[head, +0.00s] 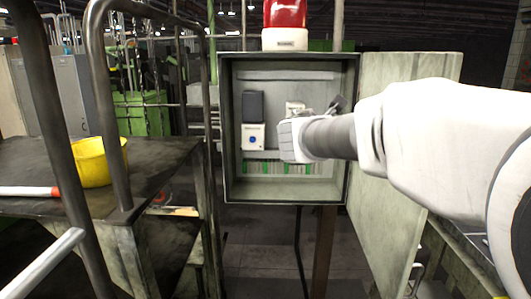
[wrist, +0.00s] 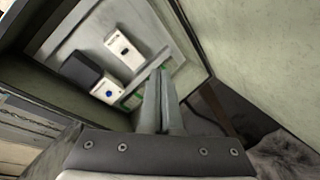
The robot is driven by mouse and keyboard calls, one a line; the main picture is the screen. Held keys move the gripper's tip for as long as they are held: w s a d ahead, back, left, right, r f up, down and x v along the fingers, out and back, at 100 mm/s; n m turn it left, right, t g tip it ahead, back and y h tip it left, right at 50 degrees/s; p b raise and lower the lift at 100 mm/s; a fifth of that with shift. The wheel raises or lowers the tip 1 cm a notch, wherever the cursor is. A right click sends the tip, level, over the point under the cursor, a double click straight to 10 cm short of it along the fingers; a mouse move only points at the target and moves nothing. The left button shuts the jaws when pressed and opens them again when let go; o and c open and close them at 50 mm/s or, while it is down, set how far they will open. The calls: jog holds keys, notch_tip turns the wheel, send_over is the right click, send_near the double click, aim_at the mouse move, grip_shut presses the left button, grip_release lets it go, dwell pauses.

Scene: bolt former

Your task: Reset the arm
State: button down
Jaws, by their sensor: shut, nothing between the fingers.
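My arm reaches in from the right in the head view. My wrist is in front of the open electrical cabinet (head: 230,130) and hides part of its inside. My gripper (wrist: 159,73) shows in the wrist view with its two fingers together and nothing between them. The fingers point toward the cabinet interior. Inside are a white unit with a blue button (head: 254,138) and a black part above it, and a second white unit (head: 294,106), partly hidden by my wrist. In the wrist view, the blue-button unit (wrist: 107,91) and the other unit (wrist: 124,54) are left of the fingers, apart from them.
The cabinet door (head: 400,75) stands open to the right, behind my arm. A red beacon (head: 285,14) is on top of the cabinet. At left, a dark table (head: 150,165) holds a yellow bucket (head: 98,160), with metal rails in front. Floor shows below the cabinet.

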jog(key=s+d+f+m+g+b, duration=0.1)
jog(key=s+d+f+m+g, duration=0.3)
jog(key=s+m, duration=0.4)
jog(key=s+d+f+m+g+b, duration=0.15)
jog(key=s+d+f+m, duration=0.35)
jog(key=s, duration=0.5)
jog(key=s+a+f+m+g+y+b, duration=0.1)
jog(key=s+a+f+m+y, duration=0.1)
jog(key=s+f+m, duration=0.3)
jog(key=s+a+f+m+g+y+b, duration=0.1)
jog(key=s+a+f+m, duration=0.4)
jog(key=s, duration=0.6)
notch_tip(320, 180, down, 2)
jog(key=shift+s+f+m+g+y, duration=0.25)
jog(key=shift+m+g+y, duration=0.3)
jog(key=shift+m+y, duration=0.2)
